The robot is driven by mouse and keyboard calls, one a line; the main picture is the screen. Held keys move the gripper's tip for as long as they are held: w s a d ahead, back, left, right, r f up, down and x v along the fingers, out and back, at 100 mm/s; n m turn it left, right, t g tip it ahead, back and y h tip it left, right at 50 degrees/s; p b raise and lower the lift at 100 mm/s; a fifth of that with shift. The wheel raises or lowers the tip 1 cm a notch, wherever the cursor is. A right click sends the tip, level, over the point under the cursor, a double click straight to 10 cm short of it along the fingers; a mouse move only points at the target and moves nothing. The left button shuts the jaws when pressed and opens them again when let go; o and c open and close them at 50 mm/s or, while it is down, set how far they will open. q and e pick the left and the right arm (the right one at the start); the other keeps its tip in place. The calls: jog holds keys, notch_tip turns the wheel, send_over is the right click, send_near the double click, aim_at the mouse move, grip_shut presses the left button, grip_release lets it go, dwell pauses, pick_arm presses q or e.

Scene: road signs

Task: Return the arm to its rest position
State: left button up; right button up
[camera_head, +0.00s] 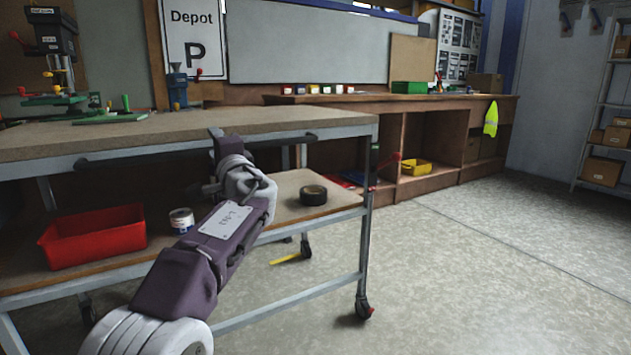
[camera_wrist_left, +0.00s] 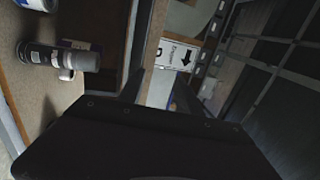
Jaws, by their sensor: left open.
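My left arm (camera_head: 222,222), purple and pale grey, reaches up from the bottom of the head view to the front edge of the workbench cart. My left gripper (camera_head: 213,162) is at the arm's far end, at about the height of the tabletop edge and partly hidden by the wrist. In the left wrist view, the two dark fingers of the left gripper (camera_wrist_left: 158,92) are spread, with nothing seen between them. My right arm and right gripper are not in view.
The cart's tabletop (camera_head: 260,121) is right by the left gripper. Its lower shelf holds a red bin (camera_head: 92,237), a can (camera_head: 181,220) and black tape (camera_head: 313,195). A Depot sign (camera_head: 193,40) stands behind. The floor (camera_head: 470,270) at right is clear.

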pick_arm(q)
jog(key=s+a+f+n+g+h+p, duration=0.15)
jog(key=s+f+g+p, duration=0.25)
jog(key=f, duration=0.5)
jog(key=s+a+f+n+g+h+p, duration=0.1)
jog(key=s+f+g+h+p, duration=0.3)
jog(key=f, duration=0.4)
jog(key=s+d+f+n+g+h+p, duration=0.1)
jog(key=s+d+f+n+g+h, duration=0.3)
jog(key=s+f, duration=0.8)
jog(key=s+d+f+n+g+h+p, duration=0.15)
jog(key=s+d+f+n+g, duration=0.25)
jog(key=s+d+f, duration=0.7)
jog(key=s+a+r+p, duration=0.1)
jog(key=r+p, duration=1.8)
jog(key=r, duration=0.1)
jog(key=s+a+r+h+p, duration=0.1)
jog(key=s+a+r+p, duration=0.1)
jog(key=r+p, duration=1.6)
jog(key=shift+a+r+t+p, duration=0.15)
jog(key=shift+r+t+p, duration=0.2)
jog(key=shift+r, duration=0.55)
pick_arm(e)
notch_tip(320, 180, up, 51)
